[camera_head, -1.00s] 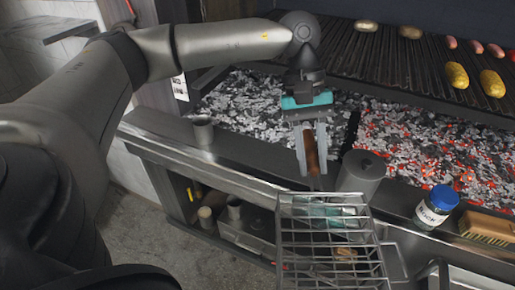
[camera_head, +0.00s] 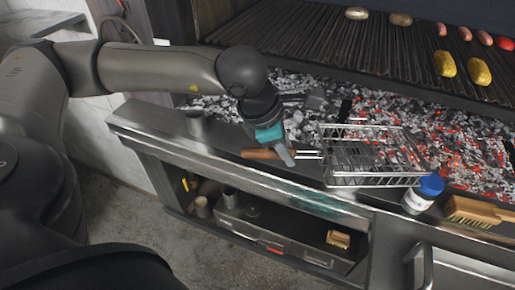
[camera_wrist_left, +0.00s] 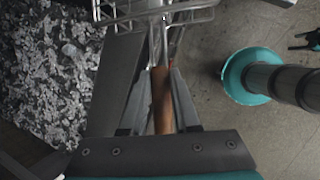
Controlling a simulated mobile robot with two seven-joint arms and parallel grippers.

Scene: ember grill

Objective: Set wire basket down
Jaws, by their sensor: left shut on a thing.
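The wire basket (camera_head: 372,180) is a silver mesh cage with a wooden handle (camera_head: 262,153). In the head view it lies roughly level over the front ledge (camera_head: 240,160) and the edge of the coals. I cannot tell whether it touches the ledge. My left gripper (camera_head: 288,158) is shut on the handle. The left wrist view shows the brown handle (camera_wrist_left: 162,100) between the fingers and part of the mesh (camera_wrist_left: 150,10) ahead of them.
A blue-lidded jar (camera_head: 424,192) and a wooden brush (camera_head: 478,211) stand right of the basket on the ledge. Coals (camera_head: 455,140) glow behind, below the grate (camera_head: 310,40) with food. A shelf below holds a wooden-backed item (camera_head: 338,239).

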